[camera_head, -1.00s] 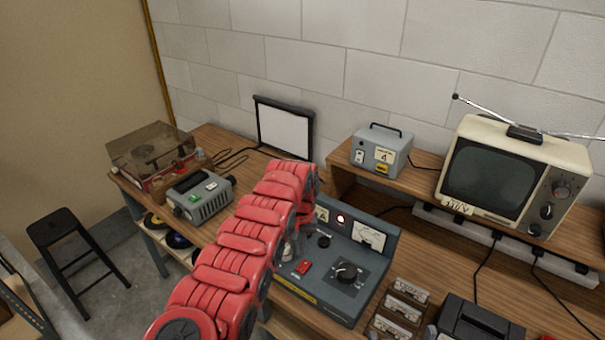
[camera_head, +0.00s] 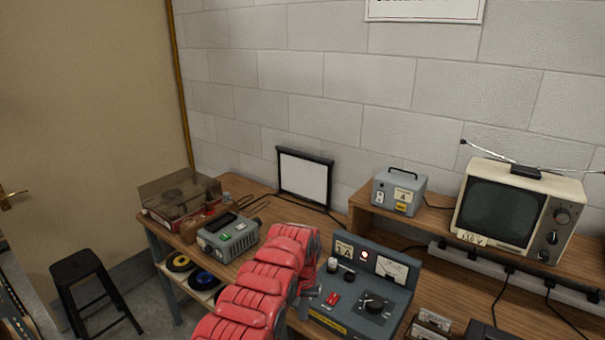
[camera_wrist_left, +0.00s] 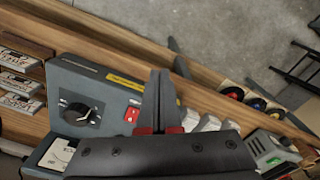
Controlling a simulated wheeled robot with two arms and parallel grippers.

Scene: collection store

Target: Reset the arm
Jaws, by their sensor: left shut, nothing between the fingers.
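My left arm, with red padded covers, comes up from the bottom of the head view. My left gripper shows in the left wrist view (camera_wrist_left: 161,80), its dark fingers together and empty. They are over the front side of the grey control panel (camera_head: 358,291); I cannot tell whether they touch it. That panel, with a dial, a red switch and a meter, also shows in the left wrist view (camera_wrist_left: 92,98). In the head view the arm hides most of the gripper and part of the bench. My right gripper is not in view.
The wooden bench (camera_head: 262,204) holds a record player (camera_head: 180,198), a grey-green device (camera_head: 228,237) and a framed white panel (camera_head: 304,178). A grey box (camera_head: 399,192) and an old television (camera_head: 515,210) stand on a raised shelf. A black stool (camera_head: 85,270) stands at left.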

